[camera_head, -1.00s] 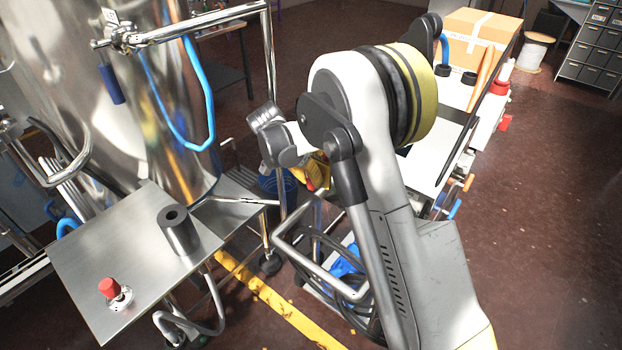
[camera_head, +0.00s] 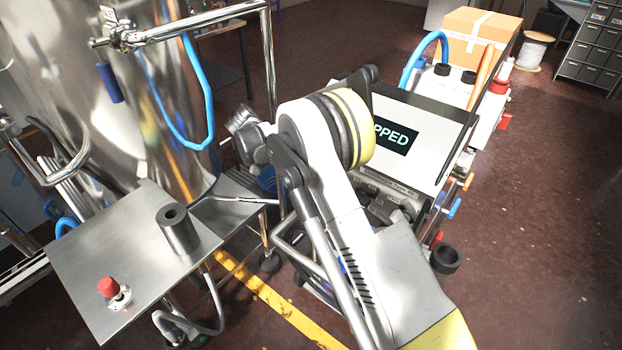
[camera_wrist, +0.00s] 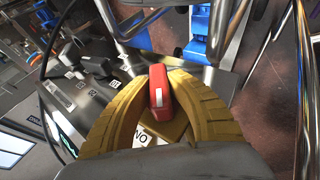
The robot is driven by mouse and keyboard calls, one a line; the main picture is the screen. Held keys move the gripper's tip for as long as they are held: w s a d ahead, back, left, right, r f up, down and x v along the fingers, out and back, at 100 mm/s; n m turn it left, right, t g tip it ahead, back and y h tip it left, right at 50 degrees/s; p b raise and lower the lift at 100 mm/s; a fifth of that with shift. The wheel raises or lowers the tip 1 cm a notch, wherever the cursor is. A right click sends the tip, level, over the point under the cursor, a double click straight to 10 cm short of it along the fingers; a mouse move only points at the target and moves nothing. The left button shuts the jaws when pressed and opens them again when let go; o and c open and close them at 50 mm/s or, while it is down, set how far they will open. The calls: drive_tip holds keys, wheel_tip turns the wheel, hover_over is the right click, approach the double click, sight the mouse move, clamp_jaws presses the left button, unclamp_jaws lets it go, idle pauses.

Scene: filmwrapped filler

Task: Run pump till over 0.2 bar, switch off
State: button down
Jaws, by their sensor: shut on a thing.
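In the wrist view my gripper (camera_wrist: 160,105) has its two yellow fingers closed around a red switch handle (camera_wrist: 160,88) with a white stripe. The handle sits on a yellow plate (camera_wrist: 168,130), with a partly covered "ON" label beside it. In the head view my arm hides the gripper and the switch. The display screen (camera_head: 398,135) on the white-topped cart shows letters ending in "PPED"; my arm covers the start. No pressure figure is readable. Blue machine parts, possibly the pump (camera_wrist: 197,47), show in the wrist view.
A steel tank (camera_head: 150,100) and steel side table (camera_head: 110,250) stand at left. The table carries a black cylinder (camera_head: 178,232) and a red-capped knob (camera_head: 108,288). A cardboard box (camera_head: 483,32) is at the back of the cart.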

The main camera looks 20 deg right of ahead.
drive_tip(key=c, duration=1.3)
unclamp_jaws()
drive_tip(key=shift+o, duration=0.2)
drive_tip(key=v, duration=1.2)
